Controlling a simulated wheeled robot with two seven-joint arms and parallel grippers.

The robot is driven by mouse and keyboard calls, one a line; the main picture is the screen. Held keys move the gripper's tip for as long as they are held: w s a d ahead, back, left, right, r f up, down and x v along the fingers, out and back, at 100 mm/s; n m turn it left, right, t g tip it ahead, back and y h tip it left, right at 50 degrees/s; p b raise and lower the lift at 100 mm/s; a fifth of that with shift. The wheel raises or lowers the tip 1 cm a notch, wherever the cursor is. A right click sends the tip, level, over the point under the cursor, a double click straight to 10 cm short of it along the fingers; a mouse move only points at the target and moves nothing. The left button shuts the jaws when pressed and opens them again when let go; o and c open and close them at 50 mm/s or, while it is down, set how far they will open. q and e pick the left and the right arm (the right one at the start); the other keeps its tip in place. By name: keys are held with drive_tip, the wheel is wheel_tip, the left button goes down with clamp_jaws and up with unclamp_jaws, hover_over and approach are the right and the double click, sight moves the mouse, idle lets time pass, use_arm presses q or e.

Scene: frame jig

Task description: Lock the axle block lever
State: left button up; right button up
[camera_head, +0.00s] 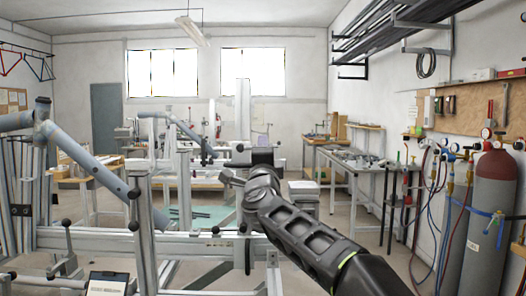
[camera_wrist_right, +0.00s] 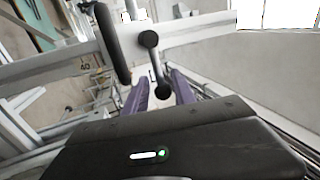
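My right gripper (camera_wrist_right: 160,78) has two purple fingers standing apart, one on each side of a small metal lever (camera_wrist_right: 155,64) with dark ball ends. The lever's lower ball lies between the fingers in the picture; I cannot tell whether they touch it. A thick black handle (camera_wrist_right: 113,42) stands just left of the lever. My left gripper is not in view.
The jig's pale metal beam (camera_head: 100,240) crosses the lower left and carries several black-knobbed levers. A grey-blue tube frame (camera_head: 85,158) is held at the left. A workbench (camera_head: 365,165) and a gas cylinder (camera_head: 490,220) stand at the right. Open floor lies between jig and bench.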

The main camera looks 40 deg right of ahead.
drive_tip(key=b+v, duration=0.1)
drive_tip(key=v, duration=0.6)
drive_tip(key=shift+b, duration=0.3)
drive_tip(key=shift+s+f, duration=0.1)
